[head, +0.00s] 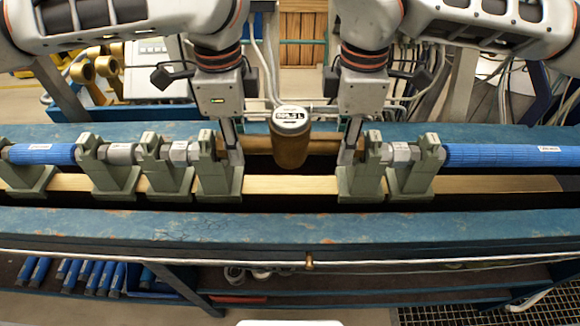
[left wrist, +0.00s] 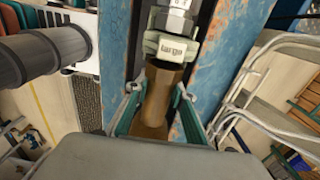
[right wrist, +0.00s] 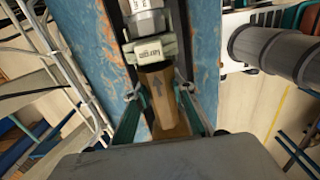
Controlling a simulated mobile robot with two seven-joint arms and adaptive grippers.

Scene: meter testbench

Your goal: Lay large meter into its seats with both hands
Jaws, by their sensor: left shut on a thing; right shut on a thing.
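The large meter (head: 290,148) is a brass body with a round white digital display on top. It lies level between two green seats, the left one (head: 219,180) and the right one (head: 360,183). My left gripper (head: 233,145) is shut on its left pipe end, and my right gripper (head: 351,142) is shut on its right pipe end. In the left wrist view the fingers flank the brass pipe (left wrist: 160,95), beside a seat block labelled "large" (left wrist: 172,48). I cannot tell whether the ends touch the seats.
More green supports (head: 115,170) hold grey couplings and blue pipes on the left (head: 42,154) and right (head: 510,156). The blue bench beam (head: 290,226) runs along the front. A wooden strip (head: 290,185) lies below the meter. Cables hang behind it.

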